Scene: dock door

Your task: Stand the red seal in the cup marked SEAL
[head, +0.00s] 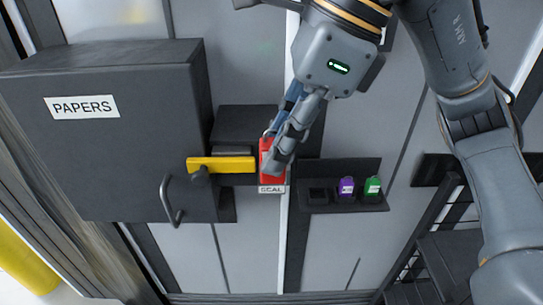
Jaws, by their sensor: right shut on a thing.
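My right gripper (284,135) reaches down from the top and is shut on the red seal (266,163). The seal is a bright red block, partly hidden behind the fingers. Its lower end is directly above a white label reading SEAL (271,189), which marks the cup. The cup itself is mostly hidden by the seal and the fingers, so I cannot tell whether the seal is inside it or in front of it. My left gripper is not in view.
A yellow bar (222,164) lies just left of the seal. A dark box labelled PAPERS (145,140) with a handle (169,203) stands further left. Right of the cup, a black rack (345,208) holds a purple seal (346,187) and a green seal (372,186).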

